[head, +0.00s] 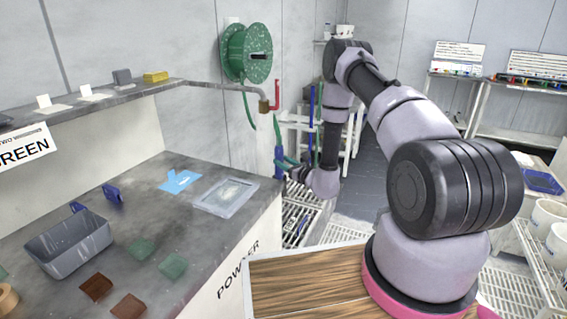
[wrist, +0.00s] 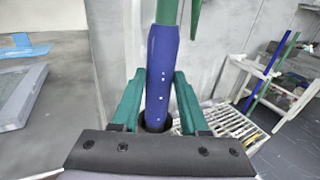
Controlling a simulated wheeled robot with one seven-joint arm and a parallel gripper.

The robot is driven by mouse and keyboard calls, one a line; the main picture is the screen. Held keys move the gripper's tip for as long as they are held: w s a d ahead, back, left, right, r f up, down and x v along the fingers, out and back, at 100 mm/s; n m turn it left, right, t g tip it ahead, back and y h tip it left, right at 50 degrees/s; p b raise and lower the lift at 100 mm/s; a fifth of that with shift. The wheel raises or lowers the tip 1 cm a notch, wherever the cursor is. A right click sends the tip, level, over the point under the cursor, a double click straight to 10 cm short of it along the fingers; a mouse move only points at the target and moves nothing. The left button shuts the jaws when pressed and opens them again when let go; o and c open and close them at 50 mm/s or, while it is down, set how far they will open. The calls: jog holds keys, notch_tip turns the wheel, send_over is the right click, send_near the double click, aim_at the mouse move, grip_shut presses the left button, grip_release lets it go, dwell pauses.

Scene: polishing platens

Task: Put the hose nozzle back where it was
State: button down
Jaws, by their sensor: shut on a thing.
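The hose nozzle (wrist: 162,75) is a blue sleeve on the end of a green hose (wrist: 167,12). It stands nearly upright between the two green fingers of my gripper (wrist: 153,100), which is shut on it. Below the fingers a dark round shape surrounds its lower end; I cannot tell whether this is a holder or the nozzle's own tip. In the head view the nozzle (head: 279,155) and my gripper (head: 283,169) are just past the right end of the grey bench. The green hose reel (head: 246,54) hangs on the wall above, its hose running down.
The grey bench (head: 150,235) carries a grey bin (head: 70,247), a blue cloth (head: 180,181) and a shallow tray (head: 225,196). A pipe with a red-handled valve (head: 270,100) is on the wall near the hose. A white slatted rack (head: 300,218) stands low beside my gripper.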

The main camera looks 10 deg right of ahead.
jog(key=shift+f, duration=0.1)
jog(key=shift+c, duration=2.1)
grip_release()
